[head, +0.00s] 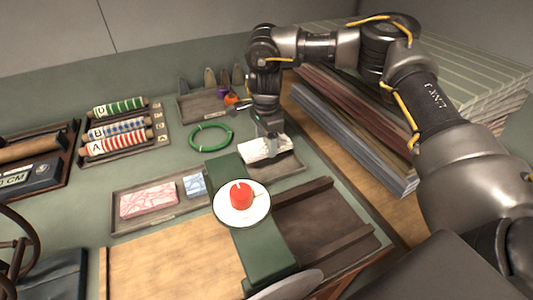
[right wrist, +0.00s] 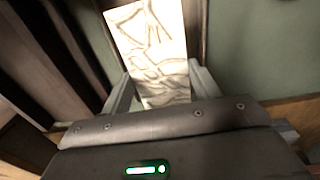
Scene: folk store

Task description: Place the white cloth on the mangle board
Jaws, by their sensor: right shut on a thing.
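The white cloth (head: 265,147) is a folded, creased rectangle at a small dark tray (head: 287,167) in the middle of the table. My right gripper (head: 270,132) points down at it and is shut on it. In the right wrist view the cloth (right wrist: 150,40) lies between the two fingers (right wrist: 158,80). I cannot tell whether the cloth is lifted clear of the tray. A dark brown wooden board with raised rails (head: 325,228) lies at the front right; I cannot tell whether it is the mangle board. My left gripper is not in view.
A white plate with a red object (head: 241,195) stands on a green runner (head: 265,255) left of the railed board. A tray with pink and blue cloths (head: 165,213) lies further left. A green ring (head: 210,137) lies behind. Stacked fabrics (head: 355,135) line the right.

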